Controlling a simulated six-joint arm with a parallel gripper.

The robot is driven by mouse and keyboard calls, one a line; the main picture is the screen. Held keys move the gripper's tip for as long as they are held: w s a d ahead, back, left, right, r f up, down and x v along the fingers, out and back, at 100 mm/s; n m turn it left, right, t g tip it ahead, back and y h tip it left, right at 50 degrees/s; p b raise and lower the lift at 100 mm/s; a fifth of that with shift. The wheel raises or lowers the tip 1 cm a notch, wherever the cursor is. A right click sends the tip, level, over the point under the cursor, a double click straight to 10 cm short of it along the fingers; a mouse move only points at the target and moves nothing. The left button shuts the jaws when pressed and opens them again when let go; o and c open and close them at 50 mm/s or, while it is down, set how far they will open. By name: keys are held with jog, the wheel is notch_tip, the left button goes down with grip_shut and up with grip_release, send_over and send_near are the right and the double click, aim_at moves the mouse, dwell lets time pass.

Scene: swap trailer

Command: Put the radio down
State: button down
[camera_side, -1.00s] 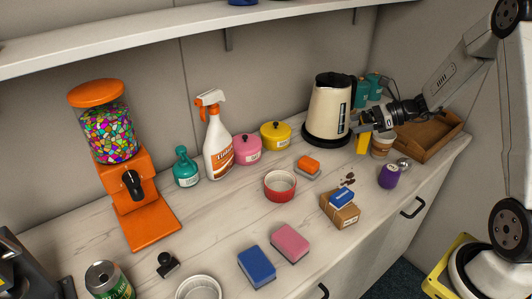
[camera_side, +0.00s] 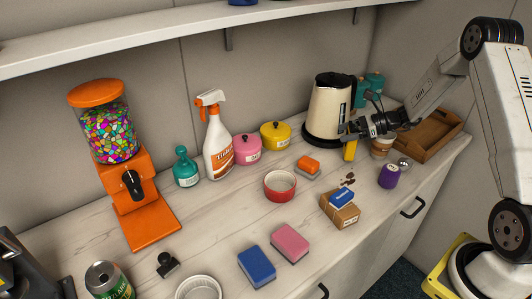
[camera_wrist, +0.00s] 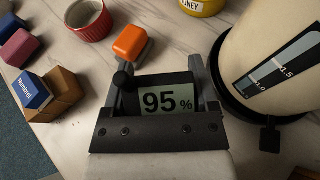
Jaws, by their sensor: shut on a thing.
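A yellow radio (camera_side: 350,151) hangs upright below the fingers of my gripper (camera_side: 354,131) in the side view, just in front of the cream kettle. My gripper is shut on it. I cannot tell whether its lower end touches the counter. In the wrist view, a dark piece with a display reading 95% (camera_wrist: 168,101) shows between the fingers of my gripper (camera_wrist: 160,72); the yellow body is hidden there.
The cream kettle (camera_side: 329,105) stands close behind my gripper. A wooden tray (camera_side: 440,144), a purple container (camera_side: 389,176), a brown box (camera_side: 344,215) and an orange sponge (camera_side: 308,163) are around it. Bare counter lies between the sponge and the box.

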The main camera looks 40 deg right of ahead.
jog(key=shift+f, duration=1.3)
jog(key=shift+f, duration=0.1)
grip_release()
jog(key=shift+f, duration=0.1)
jog(key=shift+s+d+r, duration=0.1)
jog(key=shift+s+r, duration=0.05)
jog(key=shift+r, duration=0.1)
jog(key=v, duration=1.1)
jog(key=shift+s+d+r, duration=0.2)
jog(key=shift+s, duration=0.05)
